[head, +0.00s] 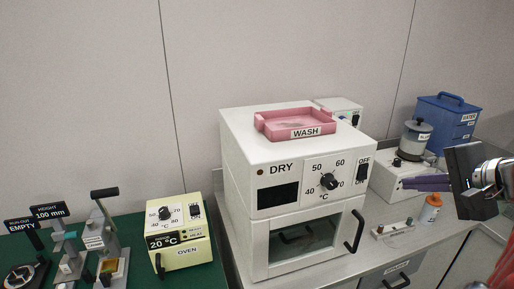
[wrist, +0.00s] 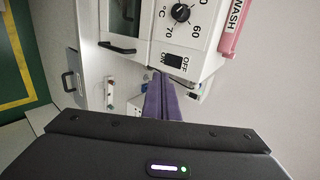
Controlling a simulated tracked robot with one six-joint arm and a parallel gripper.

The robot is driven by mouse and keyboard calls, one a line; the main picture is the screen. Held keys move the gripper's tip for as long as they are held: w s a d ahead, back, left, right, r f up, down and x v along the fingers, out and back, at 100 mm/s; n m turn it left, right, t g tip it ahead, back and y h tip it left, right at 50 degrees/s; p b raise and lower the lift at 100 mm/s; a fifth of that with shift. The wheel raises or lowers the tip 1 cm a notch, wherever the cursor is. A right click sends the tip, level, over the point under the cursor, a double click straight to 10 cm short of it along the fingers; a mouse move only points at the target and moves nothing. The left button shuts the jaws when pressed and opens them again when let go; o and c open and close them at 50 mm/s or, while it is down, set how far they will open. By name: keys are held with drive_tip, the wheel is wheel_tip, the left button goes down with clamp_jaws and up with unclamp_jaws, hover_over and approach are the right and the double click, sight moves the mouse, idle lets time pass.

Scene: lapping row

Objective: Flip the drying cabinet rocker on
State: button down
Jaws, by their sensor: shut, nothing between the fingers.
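The white drying cabinet (head: 240,150), marked DRY, stands on the bench in the middle of the head view. Its dark rocker (head: 361,173) sits at the front panel's right edge, between OFF above and ON below. The rocker also shows in the wrist view (wrist: 171,61), where the picture is turned; which side is pressed in is too small to tell. My gripper (head: 405,183) has purple fingers, shut and empty, to the right of the rocker and apart from it in the head view. In the wrist view the fingertips (wrist: 160,77) appear just below the rocker.
A pink WASH tray (head: 295,122) lies on the cabinet. A dial (head: 329,181) is left of the rocker, with the door handle (head: 355,232) below. A yellow oven (head: 184,251) stands left. Behind my gripper are a white machine (head: 385,180) and blue box (head: 445,120).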

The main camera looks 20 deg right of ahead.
drive_tip(key=shift+w, duration=0.1)
approach(364, 173)
wheel_tip(364, 173, down, 4)
drive_tip(key=w, duration=0.3)
drive_tip(key=shift+w+a+f, duration=0.15)
drive_tip(key=shift+w+f, duration=0.05)
drive_tip(key=shift+f, duration=0.15)
drive_tip(key=shift+w, duration=0.65)
drive_tip(key=shift+w+f, duration=0.1)
drive_tip(key=shift+f, duration=0.05)
drive_tip(key=shift+r, duration=0.9)
